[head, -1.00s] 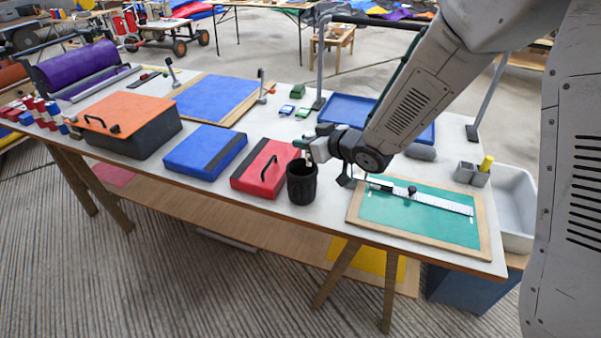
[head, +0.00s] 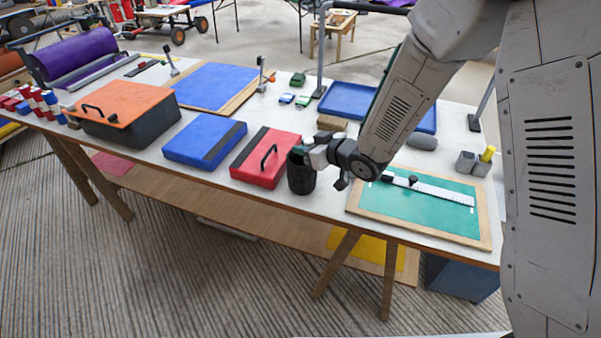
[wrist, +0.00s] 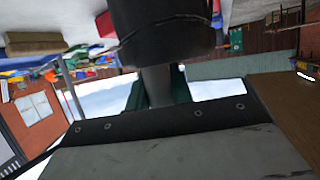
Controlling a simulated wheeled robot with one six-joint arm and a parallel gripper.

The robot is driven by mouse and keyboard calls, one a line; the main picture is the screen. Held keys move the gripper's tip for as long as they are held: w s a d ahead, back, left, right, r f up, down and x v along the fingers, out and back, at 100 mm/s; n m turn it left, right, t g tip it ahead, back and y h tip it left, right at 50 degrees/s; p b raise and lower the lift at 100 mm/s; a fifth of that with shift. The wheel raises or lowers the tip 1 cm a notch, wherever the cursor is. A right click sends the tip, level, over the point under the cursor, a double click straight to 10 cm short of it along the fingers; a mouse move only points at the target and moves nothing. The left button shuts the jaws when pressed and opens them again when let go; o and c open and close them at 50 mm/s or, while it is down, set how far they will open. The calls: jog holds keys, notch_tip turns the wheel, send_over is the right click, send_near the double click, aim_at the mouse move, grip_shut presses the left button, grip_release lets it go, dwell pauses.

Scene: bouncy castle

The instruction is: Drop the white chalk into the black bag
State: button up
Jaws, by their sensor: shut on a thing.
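The black bag (head: 301,174) stands open and upright near the table's front edge, right of the red case. My gripper (head: 303,152) is at its mouth, with its green fingertips at the rim. In the wrist view a pale grey-white piece, seemingly the white chalk (wrist: 157,84), is held between the green fingers, and its far end is hidden by the dark bag (wrist: 160,32). The head view does not clearly show the chalk. I cannot tell how deep it reaches into the bag.
The red case (head: 262,172) stands close on the bag's left, with a blue case (head: 195,145) beyond it. A green board (head: 425,215) with a white ruler lies to the right. A blue tray (head: 350,98) is behind my arm.

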jog(key=o, duration=1)
jog(key=shift+o, duration=0.2)
jog(key=v, duration=0.7)
jog(key=shift+s+d, duration=0.25)
jog(key=shift+s, duration=0.05)
jog(key=shift+r, duration=0.15)
